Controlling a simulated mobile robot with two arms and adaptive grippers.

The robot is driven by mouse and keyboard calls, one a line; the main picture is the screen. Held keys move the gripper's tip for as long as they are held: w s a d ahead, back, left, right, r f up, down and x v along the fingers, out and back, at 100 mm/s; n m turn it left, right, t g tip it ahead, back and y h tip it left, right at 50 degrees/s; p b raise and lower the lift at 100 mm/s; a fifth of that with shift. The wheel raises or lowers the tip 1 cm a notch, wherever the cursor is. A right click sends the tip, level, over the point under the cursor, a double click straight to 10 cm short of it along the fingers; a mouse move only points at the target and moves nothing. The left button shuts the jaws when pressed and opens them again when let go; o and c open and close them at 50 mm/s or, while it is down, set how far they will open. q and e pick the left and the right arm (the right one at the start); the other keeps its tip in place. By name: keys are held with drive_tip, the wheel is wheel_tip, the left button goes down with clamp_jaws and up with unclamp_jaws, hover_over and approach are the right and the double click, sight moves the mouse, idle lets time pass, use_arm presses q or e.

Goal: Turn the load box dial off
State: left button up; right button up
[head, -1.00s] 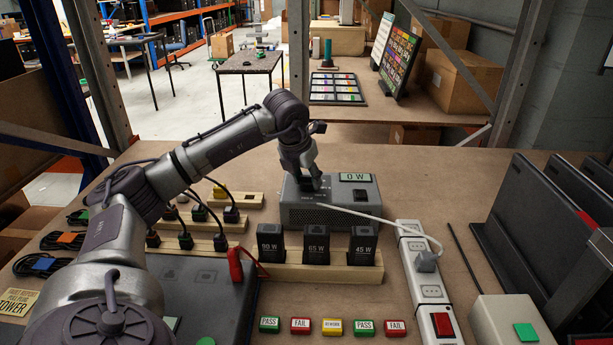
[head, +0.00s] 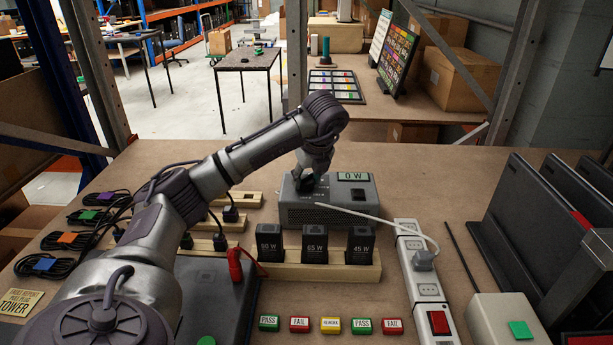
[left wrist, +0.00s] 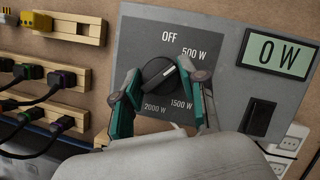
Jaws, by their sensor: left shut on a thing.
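The grey load box (head: 300,212) stands on the table, its display (head: 352,176) reading 0 W. In the left wrist view the black dial (left wrist: 158,73) sits on the box's panel (left wrist: 215,30), among the labels OFF, 500 W, 1500 W and 2000 W. Its white mark points up and right, roughly toward 500 W; its exact setting is hard to tell. My left gripper (left wrist: 163,95) is shut on the dial, with one green-sided finger on each side of it. In the head view my left gripper (head: 308,182) hides the dial. My right gripper is not in view.
A black rocker switch (left wrist: 259,118) is right of the dial. A white cable runs from the box to the power strip (head: 431,291). Chargers in a wooden rack (head: 340,272) stand in front. Laptops (head: 530,225) stand at the right.

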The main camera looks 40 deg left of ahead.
use_arm(q)
drive_tip(key=n+g, duration=0.1)
drive_tip(key=n, duration=0.1)
drive_tip(key=shift+w+r+n+p, duration=0.1)
drive_tip(key=shift+r+n+p, duration=0.05)
drive_tip(key=shift+n+p, duration=0.25)
drive_tip(key=shift+n+g+p, duration=0.35)
drive_tip(key=shift+n+g, duration=0.05)
drive_tip(key=shift+n, duration=0.4)
drive_tip(key=shift+w+n+g+p, duration=0.1)
drive_tip(key=shift+n+g+p, duration=0.5)
drive_tip(key=shift+n+p, duration=0.95)
drive_tip(key=shift+n, duration=0.45)
drive_tip(key=o, duration=1.1)
drive_tip(key=shift+o, duration=0.2)
drive_tip(key=v, duration=1.1)
drive_tip(key=shift+d+r, duration=0.25)
drive_tip(key=shift+r, duration=0.05)
